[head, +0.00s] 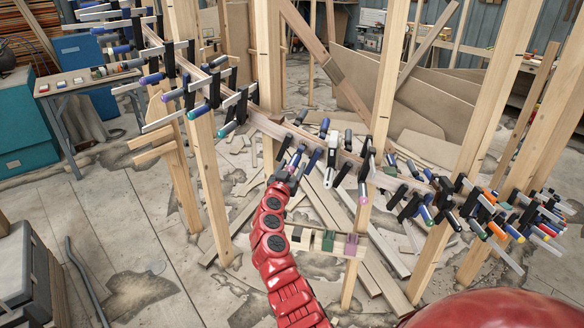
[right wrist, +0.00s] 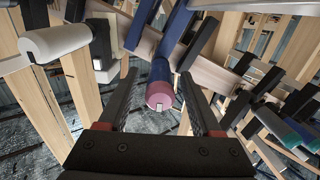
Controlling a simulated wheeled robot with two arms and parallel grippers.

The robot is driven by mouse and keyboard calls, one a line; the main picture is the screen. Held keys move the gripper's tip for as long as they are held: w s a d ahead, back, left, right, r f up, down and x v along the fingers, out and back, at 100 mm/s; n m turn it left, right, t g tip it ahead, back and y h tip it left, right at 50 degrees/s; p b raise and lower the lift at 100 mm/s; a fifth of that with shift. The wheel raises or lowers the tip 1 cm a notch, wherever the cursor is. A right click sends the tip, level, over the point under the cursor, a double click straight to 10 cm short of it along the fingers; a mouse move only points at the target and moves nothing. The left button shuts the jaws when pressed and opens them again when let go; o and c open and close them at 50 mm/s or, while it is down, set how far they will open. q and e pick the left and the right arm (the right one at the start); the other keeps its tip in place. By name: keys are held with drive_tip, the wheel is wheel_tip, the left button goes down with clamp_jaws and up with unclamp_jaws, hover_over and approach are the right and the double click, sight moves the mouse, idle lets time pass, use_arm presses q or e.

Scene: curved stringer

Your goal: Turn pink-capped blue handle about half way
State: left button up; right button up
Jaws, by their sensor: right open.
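The pink-capped blue handle (right wrist: 160,88) shows in the right wrist view, its pink cap facing the camera. In the head view it is small and partly hidden by my gripper. My right gripper (right wrist: 159,75) is open, with one finger on each side of the handle and a visible gap on both sides. In the head view the right gripper (head: 286,178) is at the end of my red arm, at the clamps on the curved wooden stringer (head: 270,127). My left gripper is not in view.
A dark blue handle (head: 313,162) is close beside on the right. A white handle (right wrist: 55,42) is left of the fingers. Many clamps line the stringer both ways. Wooden posts (head: 388,75) stand around, and a wooden block strip (head: 340,242) lies right of my arm.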

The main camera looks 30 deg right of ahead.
clamp_jaws()
drive_tip(key=shift+f, duration=0.1)
idle(0.3)
drive_tip(key=n+b, duration=0.2)
drive_tip(key=n, duration=0.1)
drive_tip(key=n+b, duration=0.1)
drive_tip(key=n, duration=0.2)
drive_tip(key=shift+n, duration=0.3)
drive_tip(key=n, duration=0.4)
drive_tip(key=n+p, duration=0.1)
drive_tip(key=n, duration=0.3)
drive_tip(key=shift+n, duration=0.4)
drive_tip(key=shift+s+n+p, duration=0.1)
drive_tip(key=shift+n+p, duration=0.3)
drive_tip(key=shift+n, duration=0.7)
